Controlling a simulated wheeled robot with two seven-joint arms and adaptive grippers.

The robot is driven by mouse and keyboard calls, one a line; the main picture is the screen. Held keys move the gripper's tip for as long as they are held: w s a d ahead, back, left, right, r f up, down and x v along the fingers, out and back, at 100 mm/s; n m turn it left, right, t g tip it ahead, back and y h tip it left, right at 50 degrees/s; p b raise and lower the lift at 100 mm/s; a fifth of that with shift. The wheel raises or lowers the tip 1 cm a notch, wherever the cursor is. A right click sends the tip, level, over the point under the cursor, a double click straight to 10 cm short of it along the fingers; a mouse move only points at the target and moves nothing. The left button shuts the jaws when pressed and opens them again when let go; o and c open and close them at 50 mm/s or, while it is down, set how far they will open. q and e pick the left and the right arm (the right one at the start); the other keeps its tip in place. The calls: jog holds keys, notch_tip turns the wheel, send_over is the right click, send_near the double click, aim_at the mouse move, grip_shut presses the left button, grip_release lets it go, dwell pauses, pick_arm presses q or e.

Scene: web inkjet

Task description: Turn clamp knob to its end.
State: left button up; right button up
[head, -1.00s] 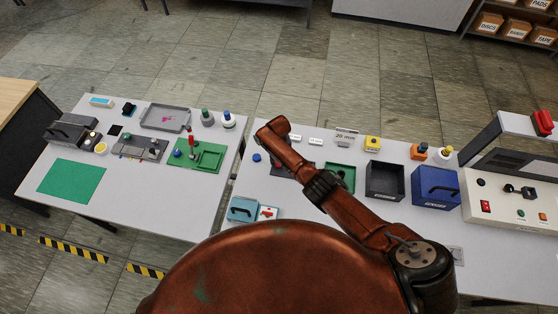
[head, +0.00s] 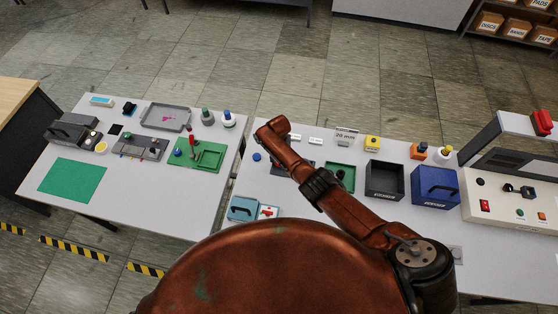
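I cannot tell for certain which part is the clamp knob. A green fixture (head: 208,156) on the left table carries a red-handled part (head: 192,146) and a blue knob (head: 177,153). On the right table a small blue knob (head: 257,157) stands left of my copper arm, beside a dark plate (head: 297,166) that the arm partly covers. A second green fixture (head: 347,170) sits just right of the arm, also partly covered. The arm reaches in from the lower right over the right table. No gripper fingers show; neither gripper can be seen.
A black open bin (head: 385,182), a blue box with a handle (head: 435,188) and a control panel (head: 515,200) stand on the right. A light-blue case (head: 243,208) lies near the front edge. A grey tray (head: 165,117) and green mat (head: 72,179) lie on the left table.

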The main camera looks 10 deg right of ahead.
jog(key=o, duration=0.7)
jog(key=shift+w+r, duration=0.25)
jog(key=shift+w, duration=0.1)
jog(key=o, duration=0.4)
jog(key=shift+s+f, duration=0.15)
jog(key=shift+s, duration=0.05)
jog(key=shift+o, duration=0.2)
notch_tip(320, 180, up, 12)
